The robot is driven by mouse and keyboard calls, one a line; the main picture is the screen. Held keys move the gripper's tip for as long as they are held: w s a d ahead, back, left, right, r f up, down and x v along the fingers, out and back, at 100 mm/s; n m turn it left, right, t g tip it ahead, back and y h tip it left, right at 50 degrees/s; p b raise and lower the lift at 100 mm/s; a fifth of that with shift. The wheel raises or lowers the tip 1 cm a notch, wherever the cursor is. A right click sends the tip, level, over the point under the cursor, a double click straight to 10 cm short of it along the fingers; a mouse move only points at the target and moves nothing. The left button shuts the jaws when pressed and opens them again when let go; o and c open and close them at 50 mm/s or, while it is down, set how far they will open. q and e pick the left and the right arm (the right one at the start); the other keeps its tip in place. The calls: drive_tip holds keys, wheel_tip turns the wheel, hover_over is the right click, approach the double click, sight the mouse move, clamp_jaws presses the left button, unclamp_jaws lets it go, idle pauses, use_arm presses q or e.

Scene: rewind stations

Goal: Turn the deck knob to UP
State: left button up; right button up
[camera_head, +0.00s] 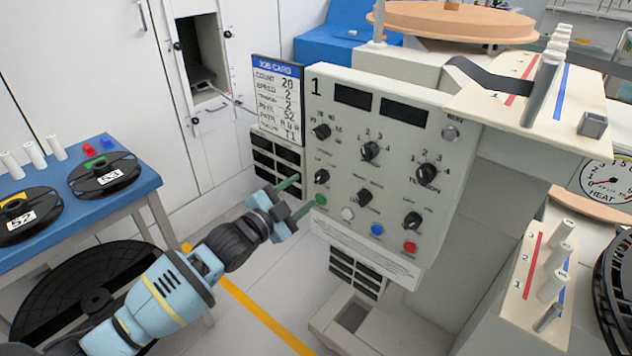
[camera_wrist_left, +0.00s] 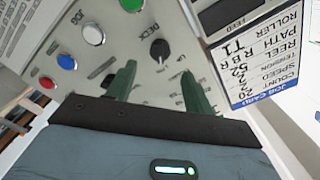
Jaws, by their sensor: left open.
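The deck knob (camera_head: 322,176) is a small black knob at the left of the second knob row on the cream control panel (camera_head: 390,115). It also shows in the left wrist view (camera_wrist_left: 160,49), with its DECK label beside it. My right gripper is out of view.
Other black knobs surround the deck knob. A green button (camera_head: 320,200) is just below it, with white, blue and red buttons rightward. The job card (camera_head: 278,100) stands left of the panel. A blue table (camera_head: 135,182) holding reels is at the left.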

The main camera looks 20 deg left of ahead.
sight(318, 180)
use_arm(q)
drive_tip(key=x, duration=0.5)
drive_tip(key=shift+b, duration=0.3)
drive_tip(key=shift+w+d, duration=0.25)
drive_tip(key=shift+w, duration=0.35)
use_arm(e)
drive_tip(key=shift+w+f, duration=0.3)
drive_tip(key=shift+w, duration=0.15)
use_arm(q)
drive_tip(key=c, duration=1)
